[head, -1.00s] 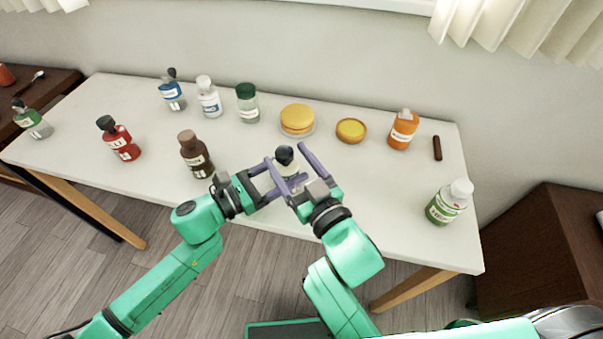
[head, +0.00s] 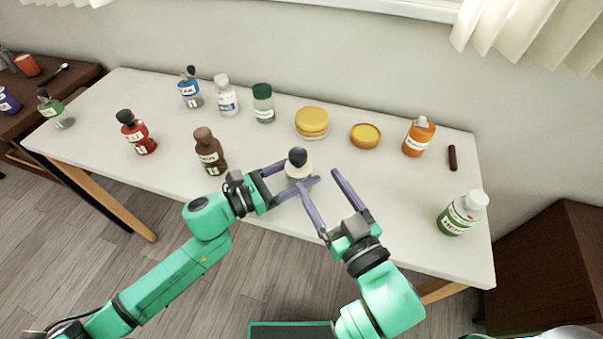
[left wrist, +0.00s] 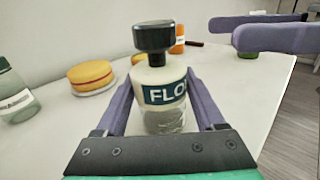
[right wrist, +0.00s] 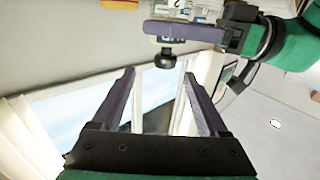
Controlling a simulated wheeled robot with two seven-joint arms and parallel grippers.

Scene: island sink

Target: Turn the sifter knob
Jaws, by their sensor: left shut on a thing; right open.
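The sifter is a cream and clear bottle (head: 298,170) with a dark knob (head: 297,156) on top and a label reading "FLO…". It is upright near the table's front edge. My left gripper (head: 303,171) is shut on its body; the left wrist view shows the fingers on both sides of the sifter (left wrist: 160,98), below the knob (left wrist: 154,36). I cannot tell whether its base touches the table. My right gripper (head: 320,179) is open and empty, just right of the sifter. The right wrist view shows the knob (right wrist: 165,60) beyond and above its open fingers (right wrist: 158,72).
On the white table (head: 380,215) stand a brown bottle (head: 210,152) left of the sifter, a yellow cake (head: 312,121) behind, an orange bottle (head: 418,137) and a green-labelled bottle (head: 462,213) at right. The table between my right gripper and the green-labelled bottle is clear.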

